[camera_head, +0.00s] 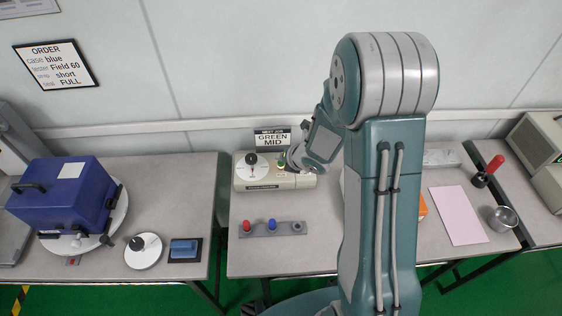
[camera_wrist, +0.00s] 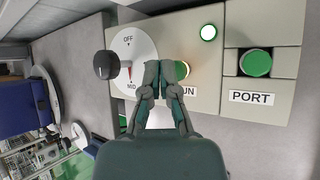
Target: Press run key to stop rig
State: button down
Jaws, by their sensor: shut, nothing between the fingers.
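The beige rig (camera_head: 270,183) stands at the back of the middle table. In the wrist view its white dial (camera_wrist: 122,45) reads OFF and MID, with a black knob and a red pointer near MID. The green run key (camera_wrist: 183,70) is partly hidden by my gripper (camera_wrist: 160,65), and its label shows only "UN". My gripper is shut and empty, its tips just left of and over the key; I cannot tell whether they touch it. A round lamp (camera_wrist: 208,32) glows pale green. A green round part (camera_wrist: 257,62) sits above the PORT label.
A sign (camera_head: 272,139) behind the rig reads GREEN MID. A blue case (camera_head: 70,195) stands left on a turntable. A pink sheet (camera_head: 458,215) and metal cup (camera_head: 503,218) lie right.

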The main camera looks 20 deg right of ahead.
aim_at(281, 164)
jog(key=shift+f, duration=0.5)
dwell(0.7)
jog(key=shift+r, duration=1)
jog(key=shift+r, duration=3)
